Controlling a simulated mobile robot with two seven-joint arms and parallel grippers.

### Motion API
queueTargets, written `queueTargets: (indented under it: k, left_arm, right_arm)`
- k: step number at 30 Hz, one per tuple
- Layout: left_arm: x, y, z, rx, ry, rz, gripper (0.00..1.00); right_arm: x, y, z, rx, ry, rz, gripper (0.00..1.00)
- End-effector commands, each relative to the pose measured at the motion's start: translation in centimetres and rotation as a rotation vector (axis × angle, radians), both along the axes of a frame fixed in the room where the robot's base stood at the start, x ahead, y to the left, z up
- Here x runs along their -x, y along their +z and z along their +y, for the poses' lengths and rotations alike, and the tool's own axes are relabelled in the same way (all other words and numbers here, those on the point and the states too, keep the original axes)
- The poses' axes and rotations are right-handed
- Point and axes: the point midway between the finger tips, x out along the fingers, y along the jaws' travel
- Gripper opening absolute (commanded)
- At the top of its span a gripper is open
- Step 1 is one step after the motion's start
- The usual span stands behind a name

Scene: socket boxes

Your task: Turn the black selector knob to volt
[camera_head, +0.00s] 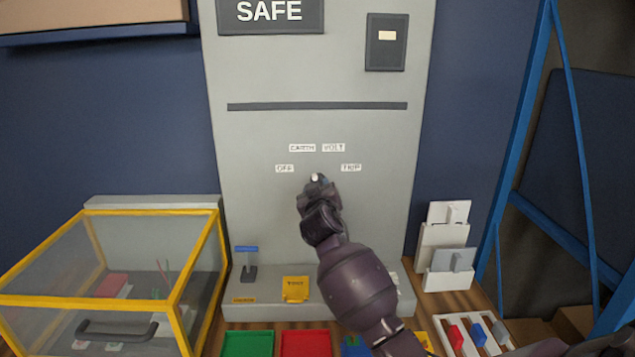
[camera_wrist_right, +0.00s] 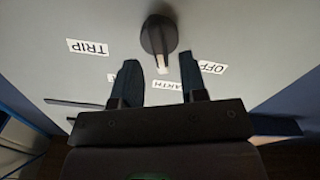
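The black selector knob (camera_wrist_right: 158,35) sits on the grey panel (camera_head: 260,140), just beyond my right fingertips in the wrist view. Its white pointer mark (camera_wrist_right: 162,65) faces the EARTH label (camera_wrist_right: 168,85) side, between the fingers. In the head view my right gripper (camera_head: 316,188) hides most of the knob; a white spot shows at its tip. The VOLT label (camera_head: 333,148) is upper right of the knob, mostly hidden by a finger in the wrist view. My right gripper (camera_wrist_right: 158,61) is open, fingers apart, not visibly touching the knob. My left gripper is not in view.
OFF (camera_head: 285,168) and TRIP (camera_head: 351,168) labels flank the knob. A yellow-framed clear box (camera_head: 175,275) stands at left. Green (camera_head: 247,343) and red (camera_head: 306,343) trays lie below. White holders (camera_head: 437,245) and a blue frame (camera_head: 515,150) are at right.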

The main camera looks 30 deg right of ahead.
Motion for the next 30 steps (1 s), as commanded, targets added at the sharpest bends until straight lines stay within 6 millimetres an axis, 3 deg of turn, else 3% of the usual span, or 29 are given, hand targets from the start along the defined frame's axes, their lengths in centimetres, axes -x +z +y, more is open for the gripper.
queueTargets:
  k: [9,21,30]
  left_arm:
    - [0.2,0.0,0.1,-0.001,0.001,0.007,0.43]
    - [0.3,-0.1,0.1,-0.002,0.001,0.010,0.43]
    - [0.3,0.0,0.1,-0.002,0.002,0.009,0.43]
  right_arm:
    - [-2.8,0.1,-1.8,0.002,-0.001,0.000,0.39]
    - [-3.3,0.0,-2.0,0.001,0.000,0.001,0.39]
    - [-3.3,0.0,-2.0,0.001,0.000,0.001,0.00]
